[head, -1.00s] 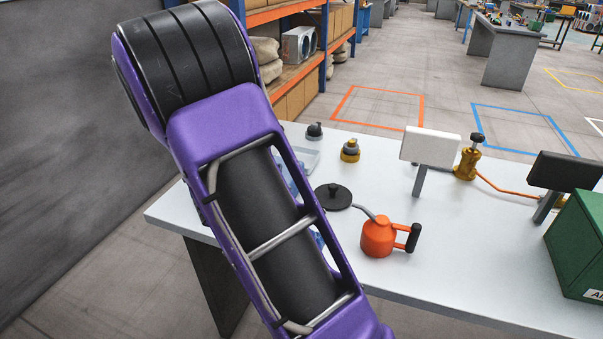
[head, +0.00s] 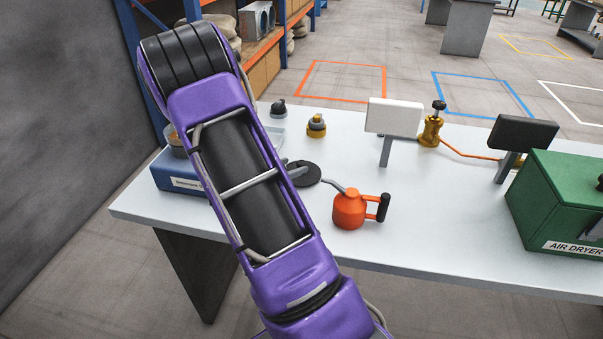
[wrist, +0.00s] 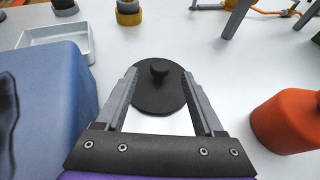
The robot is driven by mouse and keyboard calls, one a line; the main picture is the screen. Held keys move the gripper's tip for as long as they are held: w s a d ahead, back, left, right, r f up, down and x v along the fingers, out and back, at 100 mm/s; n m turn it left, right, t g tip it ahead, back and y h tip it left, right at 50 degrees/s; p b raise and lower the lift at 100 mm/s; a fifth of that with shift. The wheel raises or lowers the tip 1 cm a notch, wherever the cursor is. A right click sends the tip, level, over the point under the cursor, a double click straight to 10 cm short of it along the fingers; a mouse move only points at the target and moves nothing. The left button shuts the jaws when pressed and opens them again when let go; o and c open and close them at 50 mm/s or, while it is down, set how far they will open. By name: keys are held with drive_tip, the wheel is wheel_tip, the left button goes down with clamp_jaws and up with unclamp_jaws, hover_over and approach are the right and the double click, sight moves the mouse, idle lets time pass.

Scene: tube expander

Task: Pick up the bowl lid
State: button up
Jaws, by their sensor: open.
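The bowl lid (head: 309,175) is a flat black disc with a short knob, lying on the pale table left of the orange can. My gripper (wrist: 159,77) is open and empty, with one finger on each side of the lid. I cannot tell whether the fingers touch it. In the head view my purple arm hides most of the gripper; a grey part of it shows at the lid's left edge.
The orange can (head: 349,208) stands right of the lid; it also shows in the wrist view (wrist: 287,122). A blue box (wrist: 45,100) is close on the left, with a pale tray (wrist: 60,40) behind. A green air dryer box (head: 555,195) stands far right.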

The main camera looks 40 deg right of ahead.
sight(300, 163)
drive_tip(key=x, duration=0.5)
drive_tip(key=shift+w+d+f, duration=0.1)
drive_tip(key=shift+d+f, duration=0.1)
drive_tip(key=shift+d, duration=0.1)
clamp_jaws()
